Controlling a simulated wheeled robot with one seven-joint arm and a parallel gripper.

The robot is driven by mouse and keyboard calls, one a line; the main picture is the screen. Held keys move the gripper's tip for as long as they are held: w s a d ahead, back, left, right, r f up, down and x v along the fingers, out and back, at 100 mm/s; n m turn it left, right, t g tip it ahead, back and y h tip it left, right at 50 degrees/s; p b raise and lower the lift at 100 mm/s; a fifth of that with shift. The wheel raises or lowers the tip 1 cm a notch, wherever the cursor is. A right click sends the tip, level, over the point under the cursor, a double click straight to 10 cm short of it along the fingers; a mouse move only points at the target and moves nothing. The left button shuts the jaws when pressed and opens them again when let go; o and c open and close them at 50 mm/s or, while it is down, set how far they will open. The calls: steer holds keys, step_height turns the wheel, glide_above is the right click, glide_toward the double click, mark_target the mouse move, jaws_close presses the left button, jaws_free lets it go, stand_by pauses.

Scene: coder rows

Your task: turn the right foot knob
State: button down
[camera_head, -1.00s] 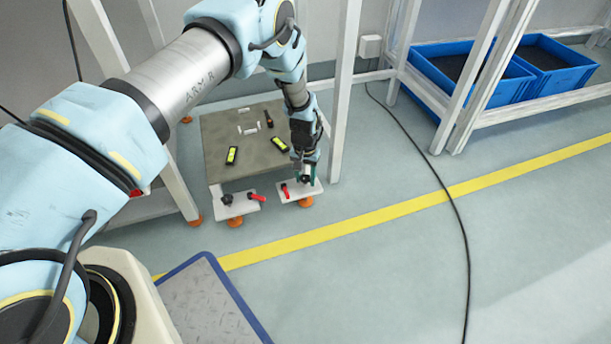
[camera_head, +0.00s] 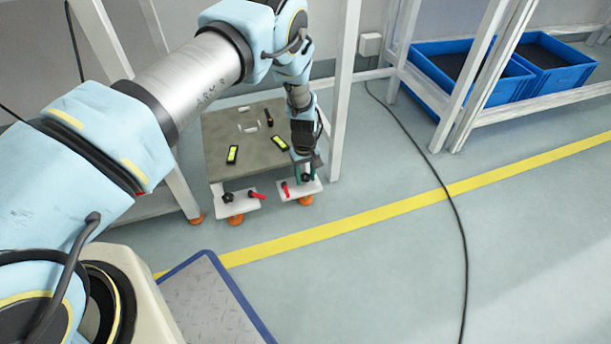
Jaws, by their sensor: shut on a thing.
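The right foot knob (camera_head: 306,177) is a small black knob on a white foot plate (camera_head: 310,187) at the front right of a low grey-topped unit. A red lever (camera_head: 285,188) sits on the same plate, left of the knob. My gripper (camera_head: 308,173) points down at this knob from above and is shut on it. The gripper's wrist and fingers hide part of the knob. The left foot knob (camera_head: 227,197), also black, sits on its own white plate (camera_head: 240,207) with a red lever (camera_head: 258,195).
Two yellow-faced levels (camera_head: 232,154) (camera_head: 280,143) lie on the grey top (camera_head: 217,135). White frame posts (camera_head: 343,90) stand close on the right. Orange feet (camera_head: 305,200) show below the plates. Blue crates (camera_head: 470,70) are at the back right. A black cable (camera_head: 459,225) crosses the open floor.

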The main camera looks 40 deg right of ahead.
mark_target(305, 175)
steer(key=shift+w+d+r, duration=0.1)
steer(key=shift+w+r, duration=0.05)
steer(key=c, duration=0.7)
jaws_free()
steer(key=o, duration=0.3)
step_height(305, 175, up, 11)
steer(key=p, duration=0.3)
steer(key=shift+f, duration=0.2)
